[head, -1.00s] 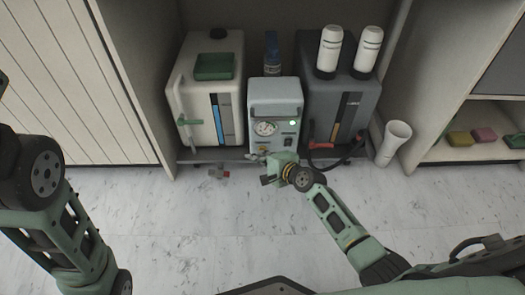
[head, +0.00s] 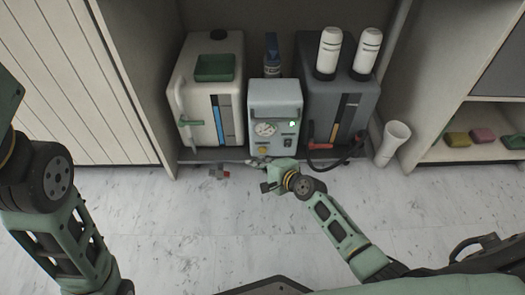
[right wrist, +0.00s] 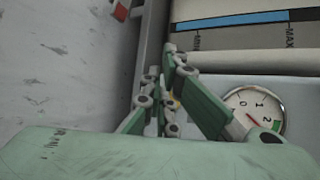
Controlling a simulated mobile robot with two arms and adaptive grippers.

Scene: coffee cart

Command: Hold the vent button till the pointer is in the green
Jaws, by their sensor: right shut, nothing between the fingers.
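A pale grey unit (head: 275,92) stands on the low shelf, with a round white gauge (head: 265,129), a lit green lamp (head: 292,124) and a yellow button (head: 263,151) on its front. The gauge also shows in the right wrist view (right wrist: 255,108), with 0, 1, 2 and a green band at its lower right; I cannot clearly read the pointer. My right gripper (head: 257,163) is shut and empty, just in front of and below the button. In the right wrist view its fingers (right wrist: 160,68) partly hide the yellow button; contact cannot be told. My left gripper is out of view.
A white tank (head: 195,110) with a green tray (head: 214,67) stands left of the unit. A dark tank (head: 318,108) with two white canisters stands right. A red-handled hose (head: 325,146) and a white cup (head: 393,142) are at right. A small red-grey fitting (head: 219,172) lies in front.

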